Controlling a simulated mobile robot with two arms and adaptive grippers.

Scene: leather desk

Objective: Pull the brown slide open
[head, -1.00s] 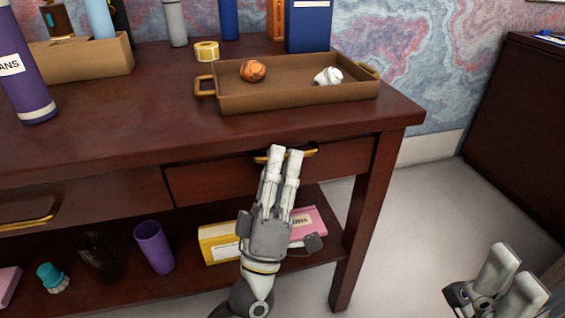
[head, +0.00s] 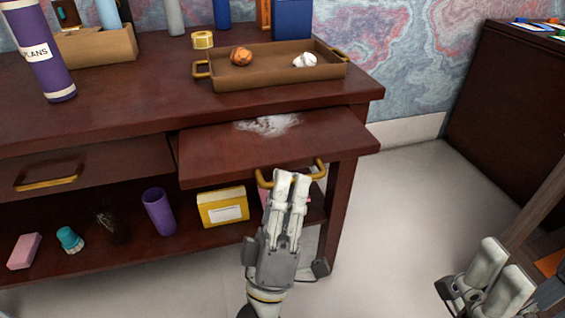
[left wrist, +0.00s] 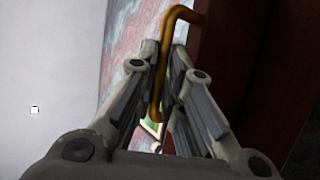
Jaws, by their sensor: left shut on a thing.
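The brown slide (head: 230,155) is a flat reddish-brown board that sticks out from under the desk top, right of the closed drawer. A whitish patch (head: 268,125) lies on its upper face. Its gold handle (head: 263,178) is on the front edge. My left gripper (head: 291,176) is shut on this handle. In the left wrist view the handle (left wrist: 178,20) runs down between the two fingers (left wrist: 163,85). My right gripper (head: 500,268) is at the lower right, away from the desk, with its fingers a little apart; nothing shows between them.
A tray (head: 225,83) with an orange ball and a white object stands on the desk top (head: 140,108). A closed drawer (head: 90,170) is at left. The shelf below holds a purple cup (head: 158,212) and a yellow box (head: 222,207). Floor (head: 400,200) at right is clear.

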